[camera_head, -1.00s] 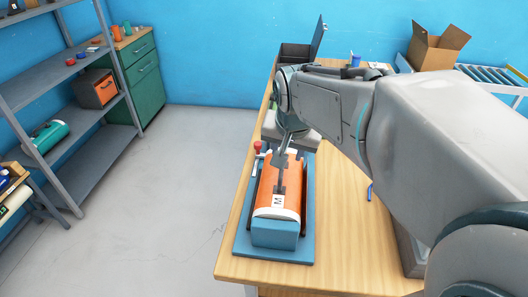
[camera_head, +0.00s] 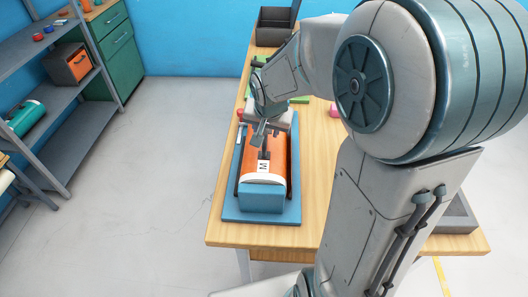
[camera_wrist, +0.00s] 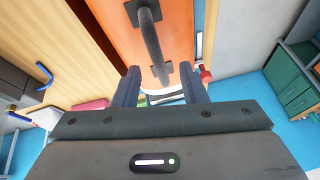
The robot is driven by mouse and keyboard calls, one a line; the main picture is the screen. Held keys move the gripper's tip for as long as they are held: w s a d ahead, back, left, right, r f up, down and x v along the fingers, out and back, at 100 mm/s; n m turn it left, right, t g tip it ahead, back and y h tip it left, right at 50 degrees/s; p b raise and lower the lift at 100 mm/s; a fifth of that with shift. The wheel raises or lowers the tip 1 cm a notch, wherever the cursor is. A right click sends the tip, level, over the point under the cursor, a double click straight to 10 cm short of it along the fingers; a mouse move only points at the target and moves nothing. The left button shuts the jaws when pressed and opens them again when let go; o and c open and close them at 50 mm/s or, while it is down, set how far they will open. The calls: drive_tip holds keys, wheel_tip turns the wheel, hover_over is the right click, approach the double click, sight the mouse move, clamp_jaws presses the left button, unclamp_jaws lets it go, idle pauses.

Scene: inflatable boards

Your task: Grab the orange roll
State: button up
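The orange roll (camera_head: 279,164) lies in a blue cradle (camera_head: 262,201) near the left edge of the wooden table. It has a white end band, a label with "M" and a dark handle along its top. My gripper (camera_head: 262,133) is over the far part of the roll, partly hidden by my wrist. In the wrist view, the gripper (camera_wrist: 160,82) is open, with its two dark fingers apart. One end of the dark handle (camera_wrist: 152,40) shows between the fingertips, over the orange surface (camera_wrist: 113,35). Whether the fingers touch anything is unclear.
The wooden table (camera_head: 223,223) has bare wood in front of the cradle. A dark open box (camera_head: 272,36) stands at its far end. A red knob (camera_head: 240,113) is beside the cradle. A grey shelf (camera_head: 85,146) and green cabinet (camera_head: 112,50) stand left, across open floor.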

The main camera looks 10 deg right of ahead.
drive_tip(key=shift+x, duration=1.25)
clamp_jaws()
idle(0.5)
